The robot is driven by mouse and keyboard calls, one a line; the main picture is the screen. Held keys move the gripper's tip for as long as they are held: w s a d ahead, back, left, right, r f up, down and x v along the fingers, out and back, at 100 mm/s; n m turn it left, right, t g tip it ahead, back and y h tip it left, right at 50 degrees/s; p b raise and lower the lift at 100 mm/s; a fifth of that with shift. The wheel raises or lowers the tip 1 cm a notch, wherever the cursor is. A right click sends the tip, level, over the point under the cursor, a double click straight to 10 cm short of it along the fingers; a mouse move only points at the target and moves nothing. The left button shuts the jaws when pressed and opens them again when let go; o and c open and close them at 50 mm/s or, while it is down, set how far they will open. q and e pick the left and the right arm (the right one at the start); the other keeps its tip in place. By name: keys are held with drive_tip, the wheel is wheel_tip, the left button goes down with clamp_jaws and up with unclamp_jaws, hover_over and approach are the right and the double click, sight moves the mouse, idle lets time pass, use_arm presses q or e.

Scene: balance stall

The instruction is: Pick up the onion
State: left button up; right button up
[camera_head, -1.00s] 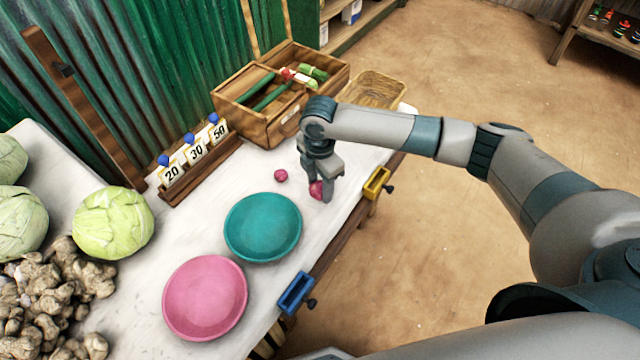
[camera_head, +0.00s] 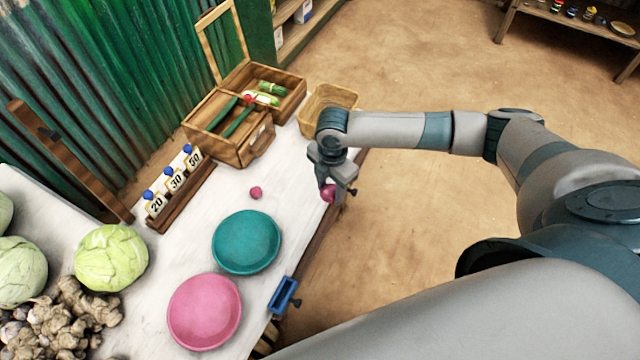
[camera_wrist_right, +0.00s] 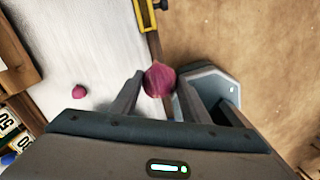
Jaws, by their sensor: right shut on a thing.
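A red-purple onion (camera_head: 328,192) is between the fingers of my right gripper (camera_head: 334,190), near the right edge of the white table. In the right wrist view the onion (camera_wrist_right: 159,79) sits between the two fingertips (camera_wrist_right: 158,88), which are shut on it. A second, smaller onion (camera_head: 256,192) lies on the white tabletop to the left of the gripper. It also shows at the left of the right wrist view (camera_wrist_right: 79,91). My left gripper is not in view.
A teal plate (camera_head: 246,242) and a pink plate (camera_head: 204,312) lie on the table (camera_head: 222,200). A wooden box (camera_head: 248,150) with green vegetables and a basket (camera_head: 312,112) stand at the back. Number cards (camera_head: 176,182), cabbages (camera_head: 110,258) and ginger (camera_head: 85,312) are at the left.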

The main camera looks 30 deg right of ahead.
drive_tip(key=shift+s+d+r, duration=0.15)
drive_tip(key=shift+d+r, duration=0.05)
drive_tip(key=shift+d, duration=0.05)
idle(0.6)
drive_tip(key=m, duration=0.1)
drive_tip(key=s+a+m+b, duration=0.1)
drive_tip(key=a+m+b, duration=0.1)
drive_tip(key=m, duration=0.1)
drive_tip(key=shift+s+f, duration=0.2)
drive_tip(key=shift+s, duration=0.15)
drive_tip(key=s+a+m+b, duration=0.3)
drive_tip(key=s+m+b, duration=0.4)
drive_tip(key=m, duration=1)
drive_tip(key=shift+s+a+r+m+b, duration=0.2)
drive_tip(key=shift+a+m+b, duration=0.15)
drive_tip(key=shift+b, duration=0.65)
drive_tip(key=shift+w+a, duration=0.1)
drive_tip(key=shift+a, duration=0.05)
